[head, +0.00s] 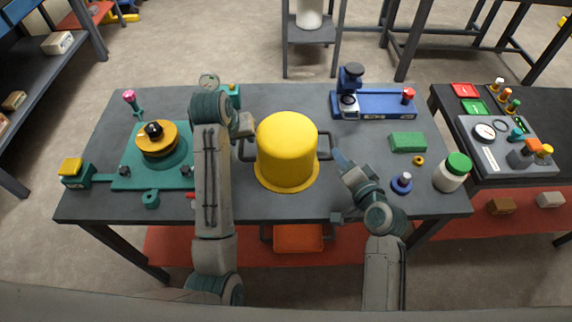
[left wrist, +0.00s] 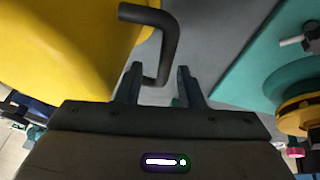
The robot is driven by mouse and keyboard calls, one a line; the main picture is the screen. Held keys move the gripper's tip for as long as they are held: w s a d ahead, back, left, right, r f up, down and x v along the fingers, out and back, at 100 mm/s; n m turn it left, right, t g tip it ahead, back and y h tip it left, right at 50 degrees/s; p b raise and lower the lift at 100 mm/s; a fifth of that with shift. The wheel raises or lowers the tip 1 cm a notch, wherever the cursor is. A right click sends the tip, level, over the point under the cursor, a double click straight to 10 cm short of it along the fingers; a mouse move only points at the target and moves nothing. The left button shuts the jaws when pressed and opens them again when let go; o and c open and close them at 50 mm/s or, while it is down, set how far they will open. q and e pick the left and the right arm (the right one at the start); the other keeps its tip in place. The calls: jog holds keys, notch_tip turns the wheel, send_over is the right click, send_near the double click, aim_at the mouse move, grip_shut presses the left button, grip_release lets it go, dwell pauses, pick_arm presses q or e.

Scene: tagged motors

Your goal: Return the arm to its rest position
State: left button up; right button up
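My left arm reaches over the table, and its gripper is beside the left handle (head: 242,148) of a yellow drum-shaped housing (head: 287,145). In the left wrist view the two fingers of my left gripper (left wrist: 159,88) are apart. The lower end of the black handle (left wrist: 168,45) shows between the fingertips, with a gap on each side. The yellow housing (left wrist: 60,45) fills the left of that view. My right gripper (head: 341,159) is over the table just right of the housing; its finger opening is too small to judge.
A green base plate (head: 125,178) with a yellow-orange round part (head: 157,138) lies left of my left arm. A blue fixture (head: 375,105), a green block (head: 408,142) and a green-lidded white jar (head: 450,175) stand on the right. The dark table (head: 280,97) is clear behind the housing.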

jog(key=shift+v, duration=0.9)
